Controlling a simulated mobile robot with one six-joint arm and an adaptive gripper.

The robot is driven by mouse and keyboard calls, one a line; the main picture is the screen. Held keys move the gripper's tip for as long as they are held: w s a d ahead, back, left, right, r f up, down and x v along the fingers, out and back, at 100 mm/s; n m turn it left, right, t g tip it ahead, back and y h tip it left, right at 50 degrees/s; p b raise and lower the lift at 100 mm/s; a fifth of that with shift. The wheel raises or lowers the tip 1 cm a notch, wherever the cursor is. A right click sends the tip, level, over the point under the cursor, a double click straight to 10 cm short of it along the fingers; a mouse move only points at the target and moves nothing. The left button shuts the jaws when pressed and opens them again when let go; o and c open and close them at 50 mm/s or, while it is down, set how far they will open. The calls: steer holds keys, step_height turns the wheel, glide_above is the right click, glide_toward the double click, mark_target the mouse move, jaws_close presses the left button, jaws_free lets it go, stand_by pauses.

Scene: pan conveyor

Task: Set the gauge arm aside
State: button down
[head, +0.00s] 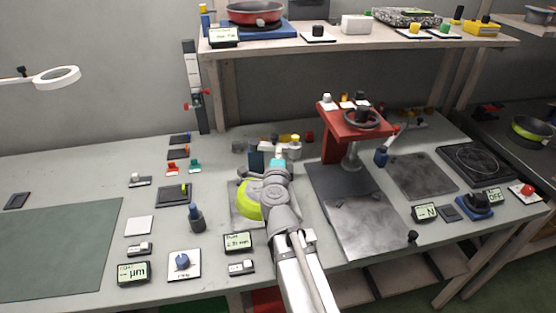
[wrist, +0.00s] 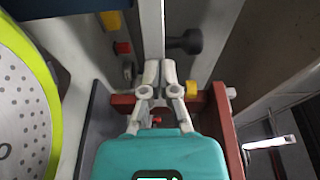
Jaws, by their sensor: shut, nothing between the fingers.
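My gripper (wrist: 160,72) is shut and empty, its two grey fingertips together. In the head view my arm covers part of the measuring station, and the teal gripper body (head: 278,164) is at the back of it.
A dark red frame (wrist: 222,112) lies beneath the gripper in the wrist view. A red press (head: 350,120) stands to the right in the head view. The green mat (head: 55,245) is clear.

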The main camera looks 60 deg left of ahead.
steer(key=shift+w+a, duration=0.1)
steer(key=shift+a, duration=0.1)
steer(key=shift+w+a+r, duration=0.15)
steer(key=shift+w+a, duration=0.35)
steer(key=shift+a, duration=0.25)
steer(key=w+v, duration=0.1)
steer(key=v, duration=1.4)
steer(key=shift+d, duration=0.3)
steer(key=shift+r, duration=0.1)
stand_by(0.6)
